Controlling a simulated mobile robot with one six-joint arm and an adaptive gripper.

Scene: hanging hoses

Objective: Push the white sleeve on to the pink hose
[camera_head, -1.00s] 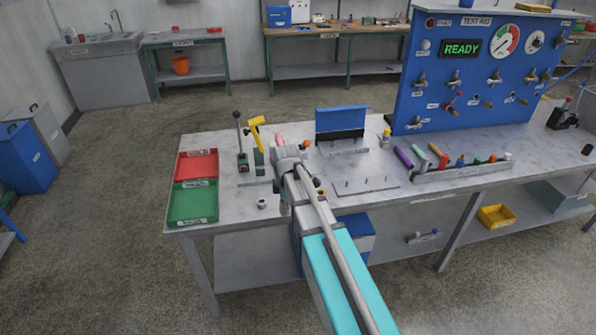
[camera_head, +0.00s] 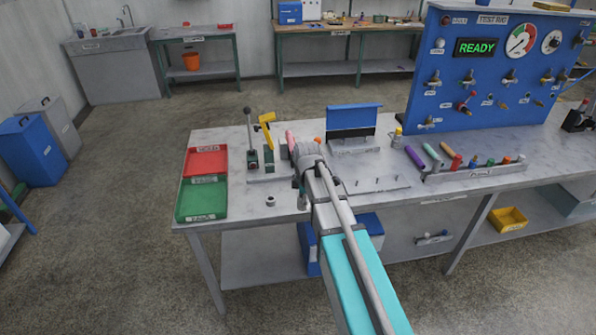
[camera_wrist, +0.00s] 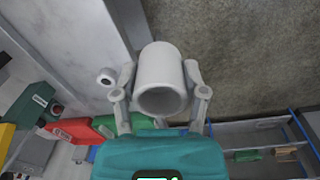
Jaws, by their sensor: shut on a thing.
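The white sleeve (camera_wrist: 162,78) is a short hollow cylinder between the two fingers of my gripper (camera_wrist: 160,95), its open end facing the wrist camera. In the head view my gripper (camera_head: 308,155) is over the bench, just in front of the clamp stand with the yellow lever, and hides most of what it holds. The pink hose (camera_head: 291,139) shows as a short piece just beyond my gripper. I cannot tell whether sleeve and hose touch. The hose is not visible in the wrist view.
The clamp stand (camera_head: 267,150) is left of the gripper. A red tray (camera_head: 205,161) and a green tray (camera_head: 201,199) lie at the bench's left end. A small pale ring (camera_head: 271,201) lies nearby. A blue-backed stand (camera_head: 353,120) and a hose rack (camera_head: 475,172) are to the right.

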